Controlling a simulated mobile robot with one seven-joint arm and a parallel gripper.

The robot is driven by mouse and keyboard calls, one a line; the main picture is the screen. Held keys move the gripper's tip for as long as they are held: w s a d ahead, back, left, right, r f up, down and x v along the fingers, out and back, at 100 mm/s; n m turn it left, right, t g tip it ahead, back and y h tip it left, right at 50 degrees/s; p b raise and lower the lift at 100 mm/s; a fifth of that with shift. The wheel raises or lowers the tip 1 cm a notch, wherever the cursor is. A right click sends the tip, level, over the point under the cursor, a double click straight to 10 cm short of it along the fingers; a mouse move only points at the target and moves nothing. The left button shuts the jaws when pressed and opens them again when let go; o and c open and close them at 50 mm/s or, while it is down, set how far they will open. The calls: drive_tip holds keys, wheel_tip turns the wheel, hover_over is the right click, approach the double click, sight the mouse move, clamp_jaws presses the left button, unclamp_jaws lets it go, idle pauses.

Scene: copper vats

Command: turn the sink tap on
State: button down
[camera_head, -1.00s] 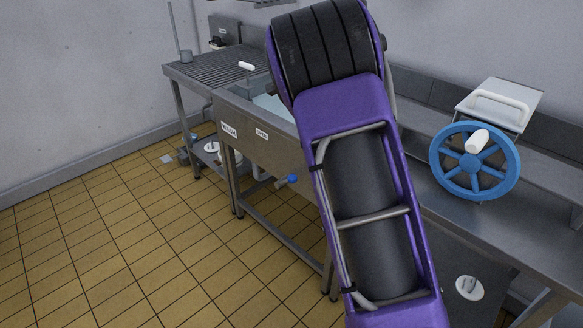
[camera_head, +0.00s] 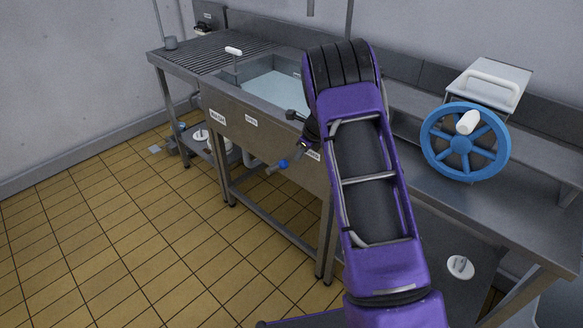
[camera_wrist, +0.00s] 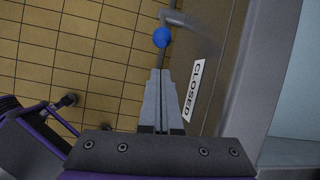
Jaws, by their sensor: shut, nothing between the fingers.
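The tap's blue ball-ended handle (camera_head: 283,164) sticks out under the front of the steel sink (camera_head: 285,127). In the wrist view the blue ball (camera_wrist: 161,37) sits just beyond my fingertips, with a grey pipe beside it. My gripper (camera_wrist: 162,73) is shut and empty, its fingertips pointing at the ball; I cannot tell whether they touch it. In the head view my gripper (camera_head: 299,148) is small and partly hidden by my purple arm, close to the ball. A white label reading CLOSED (camera_wrist: 193,91) is on the sink front, right of my fingers.
The basin holds pale water (camera_head: 272,84). A ribbed drainboard (camera_head: 205,55) lies to the left. A blue handwheel (camera_head: 465,142) and a white-handled box (camera_head: 490,84) stand on the right counter. The tiled floor (camera_head: 130,215) in front is clear.

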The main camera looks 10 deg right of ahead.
sight(279, 167)
drive_tip(key=b+x, duration=0.1)
drive_tip(key=x, duration=0.9)
drive_tip(key=shift+a+r, duration=0.1)
drive_tip(key=shift+r, duration=0.1)
